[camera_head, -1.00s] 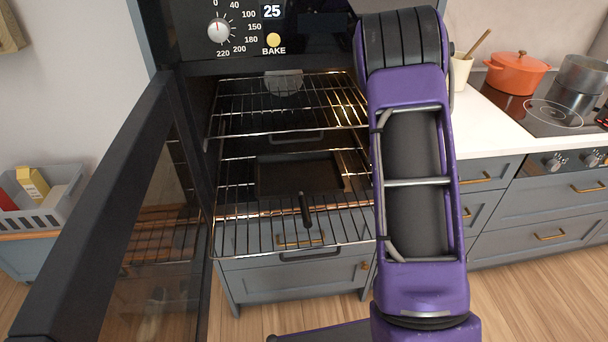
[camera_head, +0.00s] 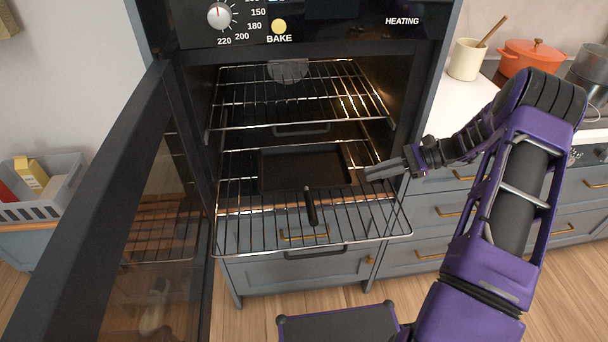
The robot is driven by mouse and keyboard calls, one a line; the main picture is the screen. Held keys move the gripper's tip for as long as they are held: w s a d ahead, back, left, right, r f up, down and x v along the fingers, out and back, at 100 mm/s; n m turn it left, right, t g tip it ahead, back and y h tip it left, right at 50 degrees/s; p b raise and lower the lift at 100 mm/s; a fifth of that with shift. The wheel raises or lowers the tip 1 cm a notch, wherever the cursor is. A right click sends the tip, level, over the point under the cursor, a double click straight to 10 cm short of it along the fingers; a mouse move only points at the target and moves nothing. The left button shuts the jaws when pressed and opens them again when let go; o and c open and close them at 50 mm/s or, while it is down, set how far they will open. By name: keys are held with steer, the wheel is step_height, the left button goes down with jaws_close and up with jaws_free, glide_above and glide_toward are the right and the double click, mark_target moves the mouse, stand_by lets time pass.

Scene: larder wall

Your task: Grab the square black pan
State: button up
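The square black pan (camera_head: 303,167) lies flat on the lower oven rack (camera_head: 240,228). Its short black handle points toward me, over the front part of the rack. My gripper (camera_head: 376,171) is at the right side of the oven opening, to the right of the pan and apart from it as far as I can tell. Its grey fingers point left toward the pan. They are seen nearly edge-on, so I cannot tell whether they are open or shut. Nothing shows held in them.
The oven door (camera_head: 125,180) hangs open on the left. An upper rack (camera_head: 300,100) is above the pan. Drawers are below and right of the oven. A counter with a cream utensil pot (camera_head: 466,60) and an orange pot (camera_head: 530,55) is at right. A grey crate (camera_head: 45,195) stands at far left.

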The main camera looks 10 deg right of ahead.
mark_target(347, 185)
steer(key=x, duration=0.7)
steer(key=shift+a+f, duration=0.15)
steer(key=shift+a, duration=0.1)
steer(key=x, duration=0.5)
steer(key=shift+a, duration=0.4)
jaws_close()
steer(key=shift+r, duration=0.25)
stand_by(0.6)
